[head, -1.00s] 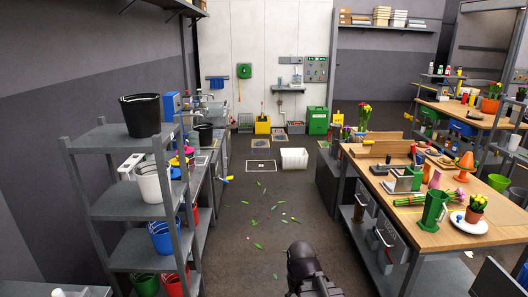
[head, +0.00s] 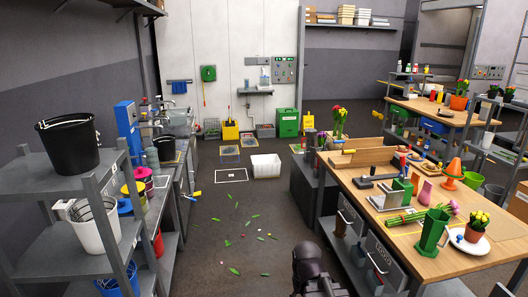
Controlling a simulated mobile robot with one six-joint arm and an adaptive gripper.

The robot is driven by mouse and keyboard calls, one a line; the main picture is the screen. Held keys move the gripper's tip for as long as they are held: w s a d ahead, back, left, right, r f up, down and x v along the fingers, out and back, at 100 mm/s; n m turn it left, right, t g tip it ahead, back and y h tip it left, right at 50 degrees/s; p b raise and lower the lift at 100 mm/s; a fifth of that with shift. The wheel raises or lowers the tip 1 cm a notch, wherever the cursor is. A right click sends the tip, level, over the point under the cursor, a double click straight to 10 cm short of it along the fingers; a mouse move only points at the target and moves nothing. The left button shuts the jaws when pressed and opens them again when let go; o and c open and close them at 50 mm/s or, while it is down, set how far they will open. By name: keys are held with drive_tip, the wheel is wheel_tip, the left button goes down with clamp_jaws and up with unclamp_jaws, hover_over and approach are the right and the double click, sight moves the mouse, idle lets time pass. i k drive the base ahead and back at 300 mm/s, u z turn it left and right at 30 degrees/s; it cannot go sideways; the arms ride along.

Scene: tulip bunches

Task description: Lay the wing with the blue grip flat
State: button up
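A wooden fixture (head: 362,148) with raised boards stands at the far left end of the right workbench (head: 350,182). A yellow grip (head: 348,152) shows on it. I cannot make out a blue grip on these boards, so I cannot tell which is the named wing. A small yellow and blue piece (head: 193,196) sticks out from the left counter's edge; I cannot tell what it is. The dark end of my arm (head: 314,268) is low in the middle, over the floor and short of the workbench. Its fingers cannot be made out, and I see nothing held.
Cut stems and leaves litter the aisle floor. A grey shelf (head: 40,178) with buckets is close on the left. A green jug (head: 433,231), a potted tulip (head: 478,224) and green stems (head: 405,219) crowd the workbench's near part.

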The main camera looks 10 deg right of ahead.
sight(375, 142)
drive_tip(key=z, duration=0.15)
drive_tip(key=i, duration=3.45)
drive_tip(key=u, duration=0.1)
